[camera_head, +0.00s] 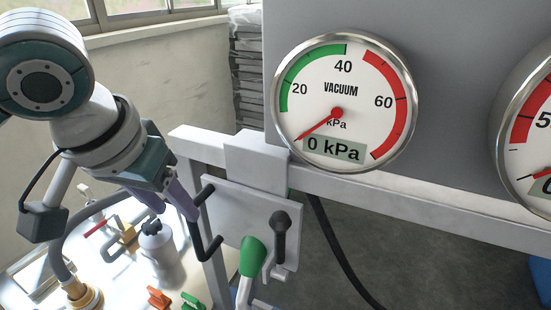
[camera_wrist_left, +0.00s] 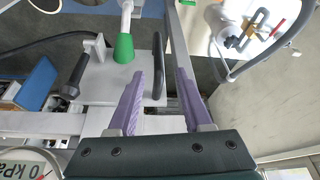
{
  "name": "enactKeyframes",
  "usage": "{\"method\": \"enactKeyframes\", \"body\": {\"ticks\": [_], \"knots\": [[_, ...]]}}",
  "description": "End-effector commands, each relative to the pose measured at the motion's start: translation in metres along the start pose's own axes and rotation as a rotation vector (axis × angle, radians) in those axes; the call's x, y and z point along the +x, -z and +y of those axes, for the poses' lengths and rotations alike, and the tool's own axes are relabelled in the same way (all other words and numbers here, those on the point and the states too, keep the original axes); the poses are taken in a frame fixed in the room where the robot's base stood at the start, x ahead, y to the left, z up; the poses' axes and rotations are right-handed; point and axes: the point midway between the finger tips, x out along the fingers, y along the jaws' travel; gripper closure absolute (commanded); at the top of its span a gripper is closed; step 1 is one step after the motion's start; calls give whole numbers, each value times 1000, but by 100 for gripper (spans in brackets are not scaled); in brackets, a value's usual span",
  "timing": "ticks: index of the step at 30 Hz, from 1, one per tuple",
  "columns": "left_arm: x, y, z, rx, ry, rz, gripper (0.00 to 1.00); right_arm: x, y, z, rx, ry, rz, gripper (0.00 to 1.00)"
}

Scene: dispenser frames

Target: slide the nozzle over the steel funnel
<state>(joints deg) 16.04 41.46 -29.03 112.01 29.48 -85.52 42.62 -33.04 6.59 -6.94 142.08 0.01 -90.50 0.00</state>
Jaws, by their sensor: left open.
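A green cone-shaped nozzle (camera_head: 253,257) with a white pipe is beside a light grey carriage plate (camera_head: 232,222) hanging on the white rail. It also shows in the left wrist view (camera_wrist_left: 124,48). The plate carries a black bar handle (camera_head: 208,240), also in the left wrist view (camera_wrist_left: 158,60). My left gripper (camera_head: 175,211) has purple fingers, apart and empty, close to the handle. In the left wrist view the handle appears between the fingertips (camera_wrist_left: 160,71); I cannot tell whether they touch it. I cannot make out a steel funnel. My right gripper is not in view.
A vacuum gauge (camera_head: 343,102) reading 0 kPa is on the grey panel above the white rail (camera_head: 420,200). A black knob lever (camera_head: 281,230) is on the plate's right. Below left, a steel canister (camera_head: 163,258) and valves stand on a bright bench.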

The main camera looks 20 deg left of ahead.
Motion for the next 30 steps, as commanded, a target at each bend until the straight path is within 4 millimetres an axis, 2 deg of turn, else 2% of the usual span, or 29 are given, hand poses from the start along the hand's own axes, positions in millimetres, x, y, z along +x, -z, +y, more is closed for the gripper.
{"method": "enactKeyframes", "body": {"ticks": [5,12,18,24,30], "knots": [[20,-1,0,-1,1,-5,50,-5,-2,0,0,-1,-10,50],[61,0,0,0,1,-3,50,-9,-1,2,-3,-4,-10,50],[85,0,1,1,0,-1,50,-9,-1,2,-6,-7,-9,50],[94,-1,1,4,0,0,50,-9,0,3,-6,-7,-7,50],[95,-1,1,4,0,0,50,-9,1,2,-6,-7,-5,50]]}}
